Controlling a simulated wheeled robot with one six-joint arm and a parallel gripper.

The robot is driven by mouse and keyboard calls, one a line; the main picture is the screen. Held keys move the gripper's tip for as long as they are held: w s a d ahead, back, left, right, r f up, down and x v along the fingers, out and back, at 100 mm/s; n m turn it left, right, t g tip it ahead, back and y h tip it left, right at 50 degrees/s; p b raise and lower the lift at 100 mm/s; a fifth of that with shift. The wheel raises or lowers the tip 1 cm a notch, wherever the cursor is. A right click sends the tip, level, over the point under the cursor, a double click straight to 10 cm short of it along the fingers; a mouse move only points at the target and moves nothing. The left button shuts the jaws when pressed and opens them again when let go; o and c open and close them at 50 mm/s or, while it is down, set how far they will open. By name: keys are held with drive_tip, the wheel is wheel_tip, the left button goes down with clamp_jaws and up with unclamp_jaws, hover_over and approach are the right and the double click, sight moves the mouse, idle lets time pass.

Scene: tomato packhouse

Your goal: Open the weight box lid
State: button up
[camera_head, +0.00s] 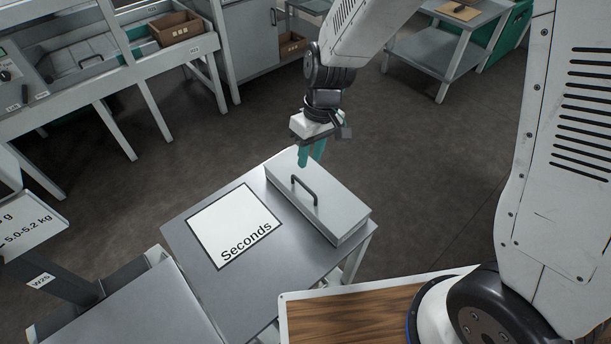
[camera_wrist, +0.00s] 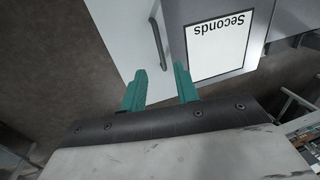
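The weight box (camera_head: 341,227) is a long grey box on the right side of a small steel table. Its lid (camera_head: 325,201) lies flat and closed, with a dark bar handle (camera_head: 305,188) on top. My gripper (camera_head: 311,162) hangs above the far end of the box, its teal fingers pointing down. In the wrist view the two fingertips (camera_wrist: 160,68) stand apart with nothing between them. The handle (camera_wrist: 156,42) shows beyond the fingertips, slightly left of centre, and the lid (camera_wrist: 125,30) fills the area around it. The fingers do not hold the handle.
A white sheet marked "Seconds" (camera_head: 236,226) lies on the steel table (camera_head: 182,236) left of the box. A wooden-topped surface (camera_head: 350,312) is in front. A bench with a brown crate (camera_head: 176,29) stands at the back left. Floor behind the box is clear.

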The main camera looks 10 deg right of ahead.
sight(304, 184)
drive_tip(key=f, duration=0.2)
drive_tip(key=a+f, duration=0.1)
drive_tip(key=f, duration=0.2)
drive_tip(key=s+f, duration=0.1)
drive_tip(key=f, duration=0.1)
drive_tip(key=shift+a+f, duration=0.15)
drive_tip(key=shift+f, duration=0.15)
clamp_jaws()
